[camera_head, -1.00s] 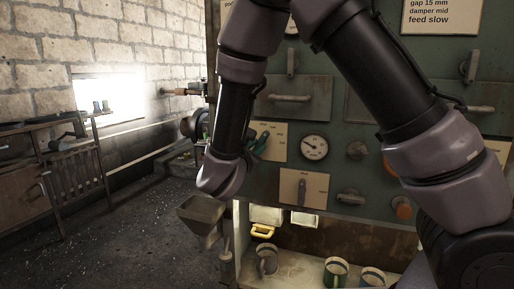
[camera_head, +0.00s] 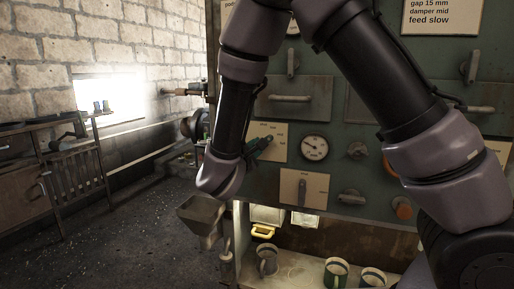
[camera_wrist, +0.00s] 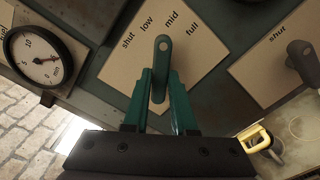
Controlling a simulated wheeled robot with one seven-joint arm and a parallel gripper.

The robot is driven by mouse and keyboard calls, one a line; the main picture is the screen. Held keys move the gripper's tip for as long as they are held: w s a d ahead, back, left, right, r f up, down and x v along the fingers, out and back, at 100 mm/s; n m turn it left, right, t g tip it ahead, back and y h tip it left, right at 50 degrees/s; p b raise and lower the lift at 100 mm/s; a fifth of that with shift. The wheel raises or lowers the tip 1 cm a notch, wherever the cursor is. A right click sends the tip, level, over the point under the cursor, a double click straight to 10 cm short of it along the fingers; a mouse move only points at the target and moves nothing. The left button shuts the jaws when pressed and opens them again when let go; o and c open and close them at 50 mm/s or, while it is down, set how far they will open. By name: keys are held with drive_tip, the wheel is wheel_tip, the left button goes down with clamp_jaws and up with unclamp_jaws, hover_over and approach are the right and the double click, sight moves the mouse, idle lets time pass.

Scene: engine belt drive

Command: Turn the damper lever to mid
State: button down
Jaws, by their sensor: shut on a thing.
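The holed end points between low and mid, slightly nearer mid. My gripper (camera_wrist: 161,78) has green fingers, shut on the lever from both sides. The fingers hide part of its lower length. In the head view my gripper (camera_head: 259,144) reaches the plate (camera_head: 279,130) from the left, and the lever cannot be made out there.
A round gauge (camera_head: 314,148) sits right of the plate, and another lever plate (camera_head: 316,184) lies below. A drawer handle (camera_head: 290,98) sticks out above. Several mugs, such as a green-marked one (camera_head: 336,272), stand on the shelf. A metal hopper (camera_head: 203,216) stands at lower left.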

drive_tip(key=shift+m, duration=0.4)
drive_tip(key=c, duration=0.7)
unclamp_jaws()
drive_tip(key=shift+s, duration=0.1)
drive_tip(key=v, duration=1)
drive_tip(key=shift+s+a, duration=0.15)
drive_tip(key=shift+s, duration=0.15)
